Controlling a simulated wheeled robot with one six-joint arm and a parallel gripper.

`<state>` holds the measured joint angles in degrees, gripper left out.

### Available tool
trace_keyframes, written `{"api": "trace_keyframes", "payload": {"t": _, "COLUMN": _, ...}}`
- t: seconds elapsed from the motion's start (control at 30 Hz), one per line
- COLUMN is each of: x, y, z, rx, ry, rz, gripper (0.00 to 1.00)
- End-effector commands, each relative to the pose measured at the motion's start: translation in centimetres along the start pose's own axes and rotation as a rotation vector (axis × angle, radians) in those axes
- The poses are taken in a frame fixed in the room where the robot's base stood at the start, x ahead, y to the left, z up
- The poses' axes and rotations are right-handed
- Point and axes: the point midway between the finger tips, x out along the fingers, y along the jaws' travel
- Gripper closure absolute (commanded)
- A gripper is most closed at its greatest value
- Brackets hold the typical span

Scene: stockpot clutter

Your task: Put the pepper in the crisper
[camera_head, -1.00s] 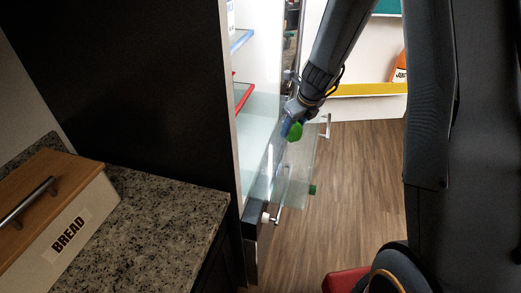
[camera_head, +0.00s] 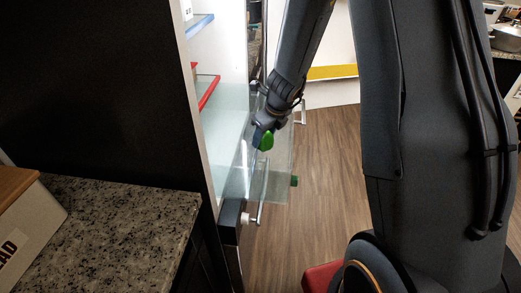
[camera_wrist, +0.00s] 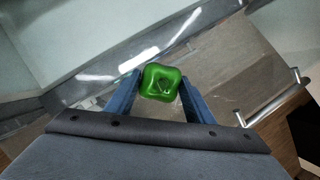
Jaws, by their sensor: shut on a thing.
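A green pepper (camera_wrist: 161,82) is held between the two blue fingers of my gripper (camera_wrist: 158,90) in the wrist view. In the head view the pepper (camera_head: 266,141) hangs at the end of my gripper (camera_head: 262,132). Both are in front of, or over, a clear glass-like drawer (camera_head: 270,185) that stands out from the open fridge. I take this drawer to be the crisper. It also shows in the wrist view (camera_wrist: 225,75). I cannot tell whether the pepper is above or inside the drawer's walls.
A metal handle (camera_head: 263,195) and a small green thing (camera_head: 294,181) are at the drawer's front. A granite counter (camera_head: 110,235) with a bread box (camera_head: 25,215) is at left. A red-edged shelf (camera_head: 209,92) is inside the fridge. Wood floor (camera_head: 330,180) is open at right.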

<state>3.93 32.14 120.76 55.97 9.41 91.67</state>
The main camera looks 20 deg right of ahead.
Motion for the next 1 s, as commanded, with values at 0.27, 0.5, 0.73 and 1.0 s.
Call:
{"api": "trace_keyframes", "payload": {"t": 0.27, "x": 2.0, "y": 0.1, "z": -0.8, "rx": 0.000, "ry": 0.000, "rz": -0.001, "gripper": 0.78}}
{"api": "trace_keyframes", "payload": {"t": 0.5, "x": 3.9, "y": 0.3, "z": -1.6, "rx": 0.000, "ry": 0.000, "rz": -0.001, "gripper": 0.78}}
{"api": "trace_keyframes", "payload": {"t": 0.73, "x": 3.9, "y": 0.4, "z": -1.6, "rx": 0.000, "ry": -0.001, "rz": -0.001, "gripper": 0.78}}
{"api": "trace_keyframes", "payload": {"t": 1.0, "x": 4.2, "y": 0.4, "z": -1.7, "rx": 0.000, "ry": -0.001, "rz": -0.001, "gripper": 0.47}}
